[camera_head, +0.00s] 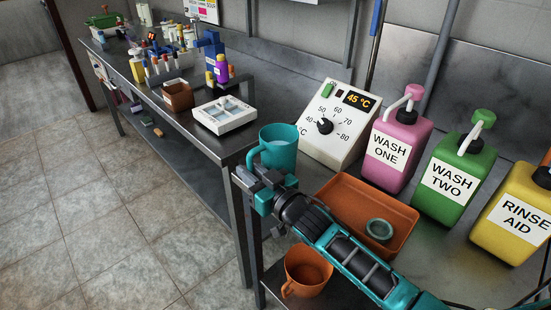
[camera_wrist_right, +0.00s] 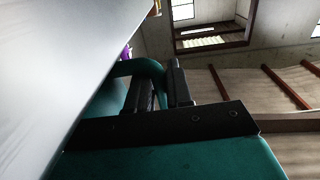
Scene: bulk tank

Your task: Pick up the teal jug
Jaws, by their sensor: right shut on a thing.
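The teal jug (camera_head: 281,152) is upright at the near left corner of the steel counter, in front of the white control box. Its handle faces left and toward me. My right gripper (camera_head: 262,180) reaches up to it from below right and is shut on the handle. In the right wrist view the two dark fingers (camera_wrist_right: 160,88) stand either side of the teal handle (camera_wrist_right: 148,67), with part of the jug's body beside them. Whether the jug's base touches the counter is hidden. My left gripper is not in view.
The white control box (camera_head: 334,125) reads 45 °C. Pink (camera_head: 397,150), green (camera_head: 450,184) and yellow (camera_head: 512,215) bottles stand on the right. An orange tray (camera_head: 344,191) holds a teal ring. An orange jug (camera_head: 307,272) sits lower. A long bench (camera_head: 236,137) carries several small items.

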